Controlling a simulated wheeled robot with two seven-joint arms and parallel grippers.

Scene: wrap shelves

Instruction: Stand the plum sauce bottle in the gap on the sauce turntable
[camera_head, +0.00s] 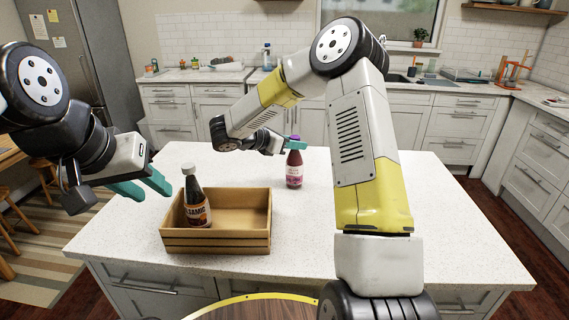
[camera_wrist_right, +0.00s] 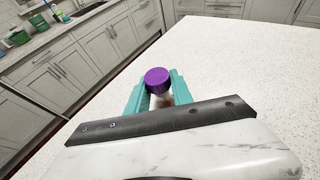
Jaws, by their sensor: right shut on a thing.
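The plum sauce bottle (camera_head: 294,170), dark pink with a purple cap, is upright over the counter, right of the wooden crate. I cannot tell if its base touches the counter. My right gripper (camera_head: 296,146) is shut on it just below the cap. In the right wrist view, the purple cap (camera_wrist_right: 157,80) shows between the teal fingers (camera_wrist_right: 158,98); the body is mostly hidden. My left gripper (camera_head: 146,187) is open and empty, left of the crate. I cannot make out a sauce turntable or its gap in either view.
The wooden crate (camera_head: 215,243) stands on the pale counter (camera_head: 340,262) and holds a dark balsamic bottle (camera_head: 196,207) at its left end. The crate's right part looks empty.

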